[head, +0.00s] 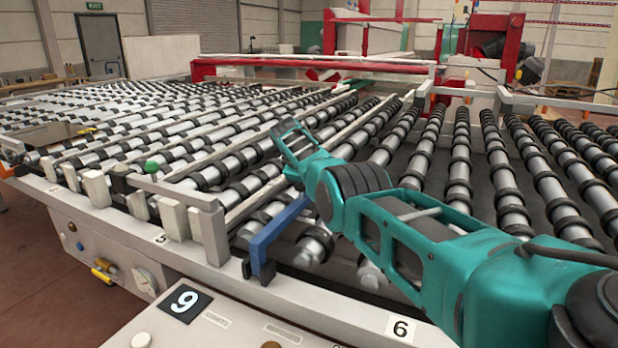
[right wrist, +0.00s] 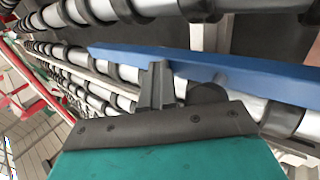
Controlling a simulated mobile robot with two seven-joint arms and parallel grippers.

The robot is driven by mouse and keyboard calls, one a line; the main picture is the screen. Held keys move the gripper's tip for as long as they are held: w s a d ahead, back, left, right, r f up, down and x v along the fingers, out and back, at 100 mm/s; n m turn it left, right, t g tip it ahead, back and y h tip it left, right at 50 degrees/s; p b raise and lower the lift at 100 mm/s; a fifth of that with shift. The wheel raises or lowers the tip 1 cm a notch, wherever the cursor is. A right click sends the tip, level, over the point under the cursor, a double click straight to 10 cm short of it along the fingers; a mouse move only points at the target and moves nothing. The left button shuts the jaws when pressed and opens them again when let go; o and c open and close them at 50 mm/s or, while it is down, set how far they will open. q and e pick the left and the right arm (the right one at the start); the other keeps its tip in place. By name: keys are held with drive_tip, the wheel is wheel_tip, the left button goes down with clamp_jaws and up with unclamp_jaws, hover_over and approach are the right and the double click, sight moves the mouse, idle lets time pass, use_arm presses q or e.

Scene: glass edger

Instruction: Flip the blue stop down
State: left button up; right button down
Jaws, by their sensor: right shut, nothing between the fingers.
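The blue stop (head: 277,230) stands at the front rail beside the rollers. Its upright leg is at the rail and its long bar reaches back over the rollers. My right arm comes in from the right across the rollers, and its teal hand is just beyond the bar; its fingers are hard to make out there. In the right wrist view the blue stop (right wrist: 245,76) runs across the picture. My right gripper (right wrist: 157,70) is shut and empty, with its fingertips overlapping the bar's near edge. I cannot tell if they touch it. My left gripper is out of view.
Rows of rollers (head: 513,190) with black rings fill the conveyor. Grey brackets (head: 212,235) and a green knob (head: 151,167) stand left of the stop. A red frame (head: 310,64) crosses the back.

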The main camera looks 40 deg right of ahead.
drive_tip(key=r+p, duration=0.2)
drive_tip(key=r, duration=0.1)
drive_tip(key=shift+d, duration=0.2)
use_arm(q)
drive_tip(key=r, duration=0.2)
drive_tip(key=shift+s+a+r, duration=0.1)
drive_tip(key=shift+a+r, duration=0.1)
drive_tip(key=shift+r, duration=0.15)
use_arm(e)
wheel_tip(320, 180, up, 11)
drive_tip(key=shift+a, duration=0.2)
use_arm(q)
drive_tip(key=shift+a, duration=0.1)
use_arm(e)
drive_tip(key=shift+a+f, duration=0.1)
